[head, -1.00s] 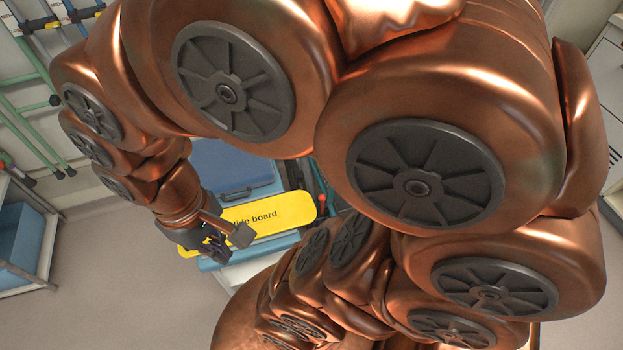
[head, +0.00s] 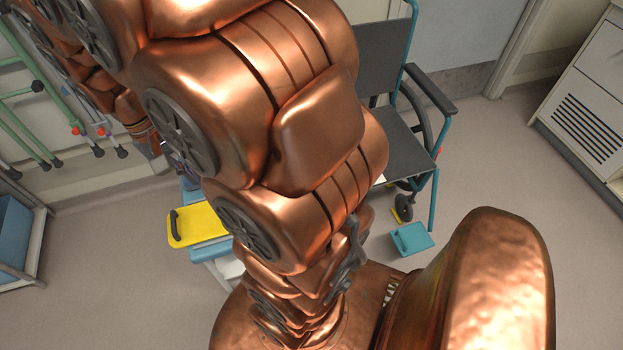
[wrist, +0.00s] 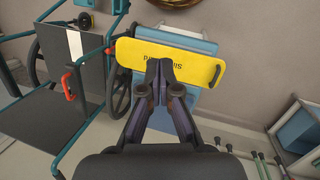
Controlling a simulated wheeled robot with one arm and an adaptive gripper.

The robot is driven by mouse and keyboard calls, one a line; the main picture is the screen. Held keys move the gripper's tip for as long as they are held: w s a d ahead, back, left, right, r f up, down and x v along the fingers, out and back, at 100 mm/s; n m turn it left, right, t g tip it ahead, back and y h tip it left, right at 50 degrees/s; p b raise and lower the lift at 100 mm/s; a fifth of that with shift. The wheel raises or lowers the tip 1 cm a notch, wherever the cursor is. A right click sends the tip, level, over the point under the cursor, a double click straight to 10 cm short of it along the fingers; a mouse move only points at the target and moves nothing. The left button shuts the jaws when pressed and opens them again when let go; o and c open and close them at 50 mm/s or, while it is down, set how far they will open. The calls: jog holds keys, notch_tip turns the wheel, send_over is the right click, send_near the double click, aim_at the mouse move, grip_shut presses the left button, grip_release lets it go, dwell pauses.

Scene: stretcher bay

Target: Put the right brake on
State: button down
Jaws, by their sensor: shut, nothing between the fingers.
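The wheelchair (head: 385,130) has a dark seat and back and a teal frame. It stands behind my arm in the head view, partly hidden by it. A small red part (head: 437,152) shows on its near right side. In the wrist view the wheelchair (wrist: 40,122) is at the left, with a red lever (wrist: 67,84) on its frame and a large wheel (wrist: 121,88). I cannot tell for sure which part is the right brake. My gripper (wrist: 160,66) is shut and empty, in front of the yellow slide board and apart from the wheelchair. My arm mostly hides it in the head view.
The yellow slide board (wrist: 198,68) lies on a blue-topped stand (wrist: 203,97). A teal footplate (head: 412,238) is low at the wheelchair's front. Green walking frames (head: 28,100) and a shelf rack (head: 40,237) stand left. Floor (head: 500,170) is clear right of the wheelchair.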

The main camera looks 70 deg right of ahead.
jog(key=w+d+f+m+g+b, duration=0.1)
jog(key=w+d+f+m+b, duration=0.3)
jog(key=d+f, duration=0.4)
jog(key=w+d+f+m+g+b, duration=0.1)
jog(key=w+d+f+m+b, duration=0.35)
jog(key=d, duration=0.65)
jog(key=s+d+f+m+g+b, duration=0.1)
jog(key=s+d+f+m+b, duration=0.2)
jog(key=d+f, duration=0.7)
jog(key=s+d+f+m+g+b, duration=0.1)
jog(key=s+d+f+m+b, duration=0.2)
jog(key=d+f+m, duration=0.4)
jog(key=s+d+f, duration=0.1)
jog(key=d+f, duration=0.3)
jog(key=f, duration=0.1)
jog(key=shift+s+m+y+b, duration=0.15)
jog(key=shift+m+y+b, duration=0.15)
jog(key=shift+m+b, duration=0.1)
jog(key=x, duration=1)
jog(key=shift+s+a, duration=0.35)
jog(key=shift+s, duration=0.25)
jog(key=shift+s+a+f, duration=0.15)
jog(key=shift+s+a, duration=0.7)
jog(key=shift+s, duration=0.25)
jog(key=shift+a, duration=0.15)
